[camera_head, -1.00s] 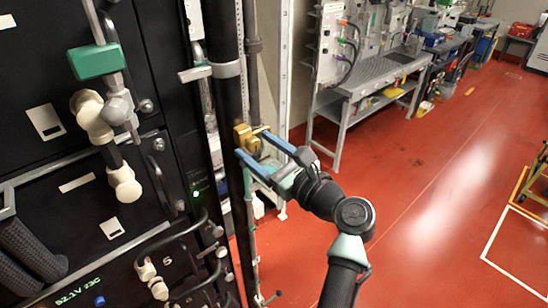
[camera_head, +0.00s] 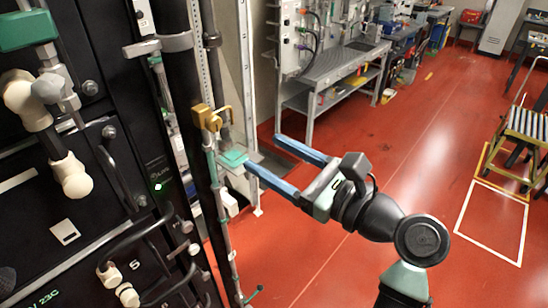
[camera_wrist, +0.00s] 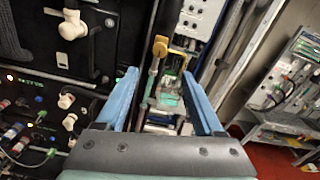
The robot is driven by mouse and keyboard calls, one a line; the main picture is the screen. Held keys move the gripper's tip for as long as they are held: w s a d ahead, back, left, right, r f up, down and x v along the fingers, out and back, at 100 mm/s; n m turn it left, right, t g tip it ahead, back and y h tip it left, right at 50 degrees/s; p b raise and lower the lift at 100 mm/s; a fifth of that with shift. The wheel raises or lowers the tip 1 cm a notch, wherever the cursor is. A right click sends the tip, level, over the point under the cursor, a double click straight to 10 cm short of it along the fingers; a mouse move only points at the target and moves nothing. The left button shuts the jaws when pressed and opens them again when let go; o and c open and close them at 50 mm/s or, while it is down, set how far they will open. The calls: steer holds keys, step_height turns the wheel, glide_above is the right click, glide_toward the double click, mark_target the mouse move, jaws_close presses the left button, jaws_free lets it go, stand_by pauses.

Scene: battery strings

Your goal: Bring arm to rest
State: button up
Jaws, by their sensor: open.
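My gripper (camera_head: 287,162) is open and empty, its two blue fingers spread apart. In the head view it stands to the right of the black battery rack, over the red floor. A brass-coloured padlock-like piece (camera_head: 208,117) sits on the dark upright post, left of my fingers and apart from them. In the wrist view the gripper (camera_wrist: 158,88) points at the rack's edge, and the brass piece (camera_wrist: 160,47) shows beyond the gap between the fingers. My arm is bent, with the elbow at the lower right of the head view.
The black battery rack (camera_head: 60,190) with cables and pale connectors fills the left. A grey workbench (camera_head: 340,68) stands at the back. A yellow step stand (camera_head: 526,125) is at the right. The red floor (camera_head: 420,140) between them is clear.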

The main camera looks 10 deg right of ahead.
steer(key=w+a+r+n+t+h+b, duration=0.1)
steer(key=a+r+n+t+h+b, duration=0.2)
steer(key=n, duration=0.5)
steer(key=a+r+n+t+h+b, duration=0.1)
steer(key=r+n+t+h+b, duration=0.2)
steer(key=r+n+h+b, duration=0.25)
steer(key=s+a+r+n+t+h+b, duration=0.1)
steer(key=s+a+r+n+t, duration=0.1)
steer(key=s+r+n, duration=0.4)
steer(key=s+a+r+n+t+h+b, duration=0.1)
steer(key=s+a+r+n+t+b, duration=0.1)
steer(key=s+r+n+t, duration=0.2)
step_height(320, 180, up, 2)
steer(key=s+n, duration=0.2)
steer(key=n, duration=0.1)
steer(key=shift+s+a+t, duration=0.3)
steer(key=shift+s+a, duration=0.05)
steer(key=shift+s+r, duration=0.15)
steer(key=shift+s, duration=0.1)
steer(key=shift+c, duration=1.4)
steer(key=shift+h, duration=0.25)
